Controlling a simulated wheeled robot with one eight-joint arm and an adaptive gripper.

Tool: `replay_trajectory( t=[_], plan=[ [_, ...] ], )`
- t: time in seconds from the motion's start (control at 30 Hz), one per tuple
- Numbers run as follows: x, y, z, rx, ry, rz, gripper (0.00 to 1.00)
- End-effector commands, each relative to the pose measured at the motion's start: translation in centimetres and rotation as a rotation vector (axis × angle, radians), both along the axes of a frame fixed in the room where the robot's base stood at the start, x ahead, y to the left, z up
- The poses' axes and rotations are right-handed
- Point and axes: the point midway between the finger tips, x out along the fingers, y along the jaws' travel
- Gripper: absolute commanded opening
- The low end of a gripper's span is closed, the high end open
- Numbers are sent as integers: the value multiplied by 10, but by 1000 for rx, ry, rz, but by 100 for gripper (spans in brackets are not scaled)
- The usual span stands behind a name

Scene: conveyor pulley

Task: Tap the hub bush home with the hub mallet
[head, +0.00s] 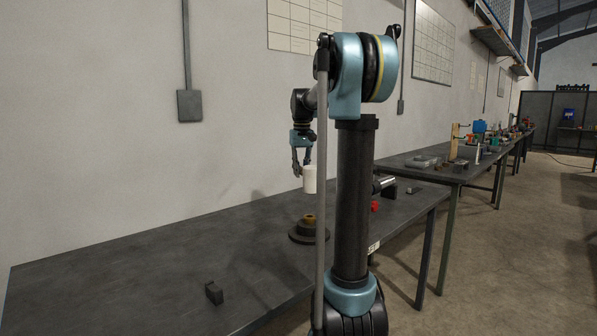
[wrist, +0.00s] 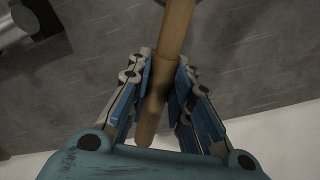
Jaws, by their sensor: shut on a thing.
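My gripper (head: 301,168) hangs over the dark bench. In the wrist view my gripper (wrist: 163,85) is shut on the wooden handle (wrist: 172,35) of the hub mallet. The mallet's white cylindrical head (head: 309,180) shows in the head view beside the fingertips, roughly upright. Its handle cannot be made out there. The brass-coloured hub bush (head: 309,217) stands on top of the dark round pulley hub (head: 303,237) on the bench. The mallet head appears above the bush with a gap between them. How far the bush is seated cannot be told.
A small dark block (head: 213,292) lies toward the front of the bench (head: 120,290). A silver cylinder (head: 387,183) and a red item (head: 375,206) are right of my arm's column, which blocks part of the bench. A second bench (head: 440,172) holds assorted parts. The bench's left side is mostly clear.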

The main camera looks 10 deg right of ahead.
Motion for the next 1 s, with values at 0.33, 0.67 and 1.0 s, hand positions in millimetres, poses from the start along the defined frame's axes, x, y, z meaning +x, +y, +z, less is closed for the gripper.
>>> replay_trajectory(
  t=[0.33,0.67,1.0],
  plan=[
    [0,7,-1,-1,11,8,0],
    [0,7,-19,-1,11,9,0],
    [0,6,-40,-1,11,7,0]
  ],
)
